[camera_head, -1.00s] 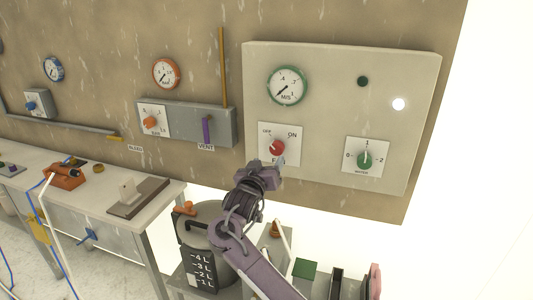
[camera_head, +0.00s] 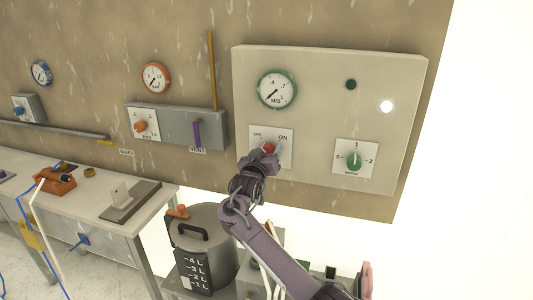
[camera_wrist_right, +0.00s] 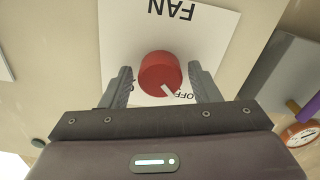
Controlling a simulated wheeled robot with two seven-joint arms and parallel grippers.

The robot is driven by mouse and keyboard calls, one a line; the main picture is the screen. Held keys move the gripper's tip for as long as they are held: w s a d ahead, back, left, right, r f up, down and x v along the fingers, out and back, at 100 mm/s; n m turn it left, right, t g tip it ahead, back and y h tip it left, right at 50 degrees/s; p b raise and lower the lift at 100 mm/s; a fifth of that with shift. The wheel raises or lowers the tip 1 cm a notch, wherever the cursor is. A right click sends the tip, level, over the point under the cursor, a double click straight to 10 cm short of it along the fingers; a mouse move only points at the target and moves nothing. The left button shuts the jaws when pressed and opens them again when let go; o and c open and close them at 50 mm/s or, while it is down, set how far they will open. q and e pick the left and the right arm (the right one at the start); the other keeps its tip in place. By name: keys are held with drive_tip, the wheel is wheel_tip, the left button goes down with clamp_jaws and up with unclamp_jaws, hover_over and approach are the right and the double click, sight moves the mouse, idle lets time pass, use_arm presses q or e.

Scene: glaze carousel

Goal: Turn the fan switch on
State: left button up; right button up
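The fan switch is a red round knob (camera_head: 269,148) on a white plate (camera_head: 286,157) marked OFF and ON, on the light panel at the right. In the right wrist view the knob (camera_wrist_right: 160,72) has a white pointer directed at OFF, and FAN is printed on the plate. My right gripper (camera_wrist_right: 160,68) is open, with one finger on each side of the knob; small gaps show between fingers and knob. In the head view my right gripper (camera_head: 265,154) covers the lower part of the plate. My left gripper is not in view.
The panel (camera_head: 315,120) also holds a green-rimmed gauge (camera_head: 277,89), a dark green lamp (camera_head: 350,84), a lit white lamp (camera_head: 387,106) and a green knob (camera_head: 355,160). A grey box with a purple vent lever (camera_head: 197,133) is to the left. A lidded pot (camera_head: 212,235) stands below.

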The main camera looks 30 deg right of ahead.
drive_tip(key=c, duration=0.8)
drive_tip(key=shift+f, duration=0.1)
drive_tip(key=shift+s+m+b, duration=0.1)
drive_tip(key=shift+m+b, duration=7.6)
drive_tip(key=shift+m, duration=1.4)
drive_tip(key=shift+r, duration=0.2)
